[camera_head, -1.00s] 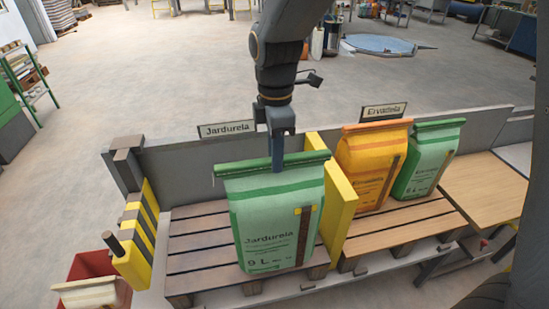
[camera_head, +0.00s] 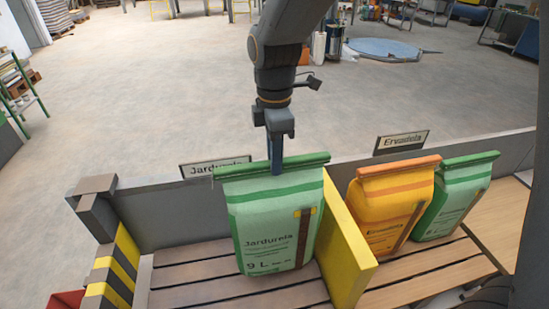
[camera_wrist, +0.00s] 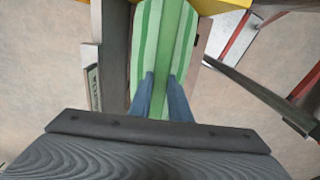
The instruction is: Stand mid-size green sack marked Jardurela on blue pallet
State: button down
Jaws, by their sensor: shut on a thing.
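The green sack (camera_head: 268,225) reads "Jardurela 9 L" and hangs upright below my gripper (camera_head: 277,172). My gripper is shut on its folded top edge. In the wrist view the sack (camera_wrist: 148,40) runs up from between the two fingers of my gripper (camera_wrist: 161,95). The sack is over or on the slatted wooden pallet (camera_head: 190,272) in the left bay; I cannot tell whether its base touches the slats. No blue pallet shows in these frames; the round blue thing on the far floor is not clearly a pallet.
A yellow divider (camera_head: 345,245) stands close right of the sack. Beyond it are an orange sack (camera_head: 392,208) and another green sack (camera_head: 452,200). A grey back wall carries the signs "Jardurela" (camera_head: 214,167) and "Ervadela" (camera_head: 401,142). A yellow-black striped post (camera_head: 112,270) stands left. Open floor lies behind.

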aim_at(276, 182)
jog(key=shift+d+f+b, duration=0.1)
jog(key=shift+f+b, duration=2.05)
jog(key=shift+f, duration=0.5)
jog(key=shift+f+b, duration=0.35)
jog(key=shift+f, duration=0.65)
jog(key=c, duration=1.6)
grip_release()
jog(key=shift+o, duration=0.2)
jog(key=shift+r+b, duration=0.85)
jog(key=shift+r, duration=3.1)
